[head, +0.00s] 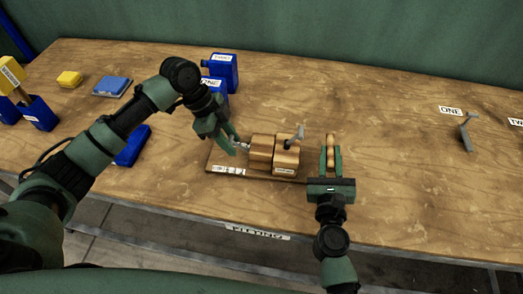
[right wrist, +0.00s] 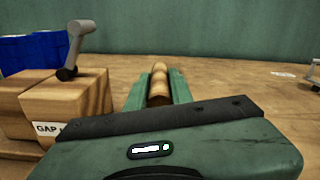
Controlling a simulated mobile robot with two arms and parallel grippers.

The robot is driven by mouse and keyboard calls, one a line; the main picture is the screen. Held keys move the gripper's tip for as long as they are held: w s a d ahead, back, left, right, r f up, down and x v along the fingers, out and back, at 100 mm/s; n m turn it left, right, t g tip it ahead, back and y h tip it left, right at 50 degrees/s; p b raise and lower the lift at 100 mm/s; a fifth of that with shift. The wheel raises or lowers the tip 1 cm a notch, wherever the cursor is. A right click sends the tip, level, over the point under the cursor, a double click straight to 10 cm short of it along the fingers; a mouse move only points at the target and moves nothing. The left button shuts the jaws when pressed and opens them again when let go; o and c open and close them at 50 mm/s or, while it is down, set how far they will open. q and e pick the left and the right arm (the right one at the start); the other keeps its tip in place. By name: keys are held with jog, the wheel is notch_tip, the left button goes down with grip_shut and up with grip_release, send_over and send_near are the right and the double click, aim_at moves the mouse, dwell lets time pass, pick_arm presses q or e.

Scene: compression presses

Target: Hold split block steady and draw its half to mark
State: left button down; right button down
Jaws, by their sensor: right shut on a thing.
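The split wooden block stands on a thin wooden base (head: 222,168), with a left half (head: 261,146) and a right half (head: 286,160). A grey lever (head: 296,134) rises from its top; it also shows in the right wrist view (right wrist: 77,45). My left gripper (head: 236,146) is at the block's left side, by a small metal part; its finger gap is unclear. My right gripper (head: 331,160) is right of the block, shut on a rounded wooden handle (head: 331,142), seen between its fingers in the right wrist view (right wrist: 159,84). Whether the handle joins the block is hidden.
A yellow block (head: 69,78) and a blue flat box (head: 111,87) lie at the left. A grey clamp-like piece (head: 466,133) is at the right near a label "ONE" (head: 450,110). The table's middle right is clear.

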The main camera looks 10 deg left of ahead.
pick_arm(q)
jog(key=shift+a, duration=2.05)
pick_arm(e)
jog(key=shift+d, duration=0.1)
pick_arm(q)
jog(key=c, duration=0.9)
grip_release()
jog(key=shift+r, duration=0.1)
pick_arm(e)
jog(key=c, duration=1.2)
grip_release()
pick_arm(q)
jog(key=v, duration=1.2)
jog(key=shift+d, duration=0.1)
pick_arm(e)
jog(key=shift+o, duration=0.2)
